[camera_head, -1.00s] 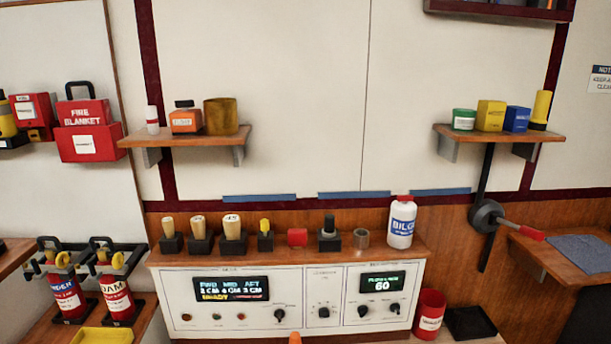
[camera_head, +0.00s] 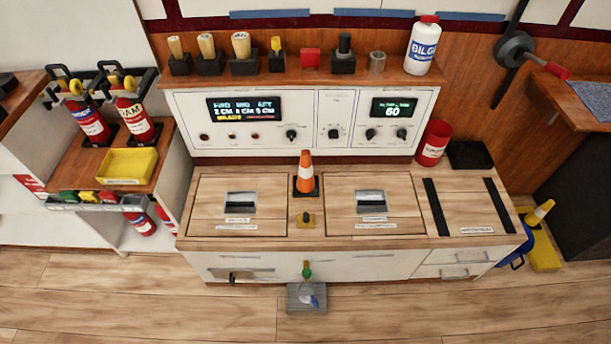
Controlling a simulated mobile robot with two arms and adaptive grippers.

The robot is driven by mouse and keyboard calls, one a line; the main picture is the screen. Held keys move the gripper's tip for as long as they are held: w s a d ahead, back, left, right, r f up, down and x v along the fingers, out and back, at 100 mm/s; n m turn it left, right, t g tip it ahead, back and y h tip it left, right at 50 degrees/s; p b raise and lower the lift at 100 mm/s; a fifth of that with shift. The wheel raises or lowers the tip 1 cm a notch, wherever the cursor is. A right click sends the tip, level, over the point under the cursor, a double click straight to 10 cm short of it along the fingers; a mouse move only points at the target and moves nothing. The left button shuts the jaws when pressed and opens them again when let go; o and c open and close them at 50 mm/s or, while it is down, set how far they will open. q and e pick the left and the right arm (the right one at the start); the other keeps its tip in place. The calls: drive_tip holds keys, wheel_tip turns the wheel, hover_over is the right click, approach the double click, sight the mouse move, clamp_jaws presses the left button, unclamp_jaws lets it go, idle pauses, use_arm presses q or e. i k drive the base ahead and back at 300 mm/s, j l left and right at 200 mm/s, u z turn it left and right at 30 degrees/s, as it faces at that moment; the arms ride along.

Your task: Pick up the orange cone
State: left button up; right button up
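The orange cone (camera_head: 305,172) has a white band and a black square base. It stands upright on the wooden counter (camera_head: 400,228), between two hatches with recessed handles, just in front of the white control panel. Neither of my grippers shows in the head view.
A red canister (camera_head: 433,143) and black tray (camera_head: 469,155) stand at the counter's back right. The floor (camera_head: 180,290) in front is largely clear.

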sight(306, 185)
drive_tip(key=l+u, duration=0.5)
drive_tip(key=l, duration=1)
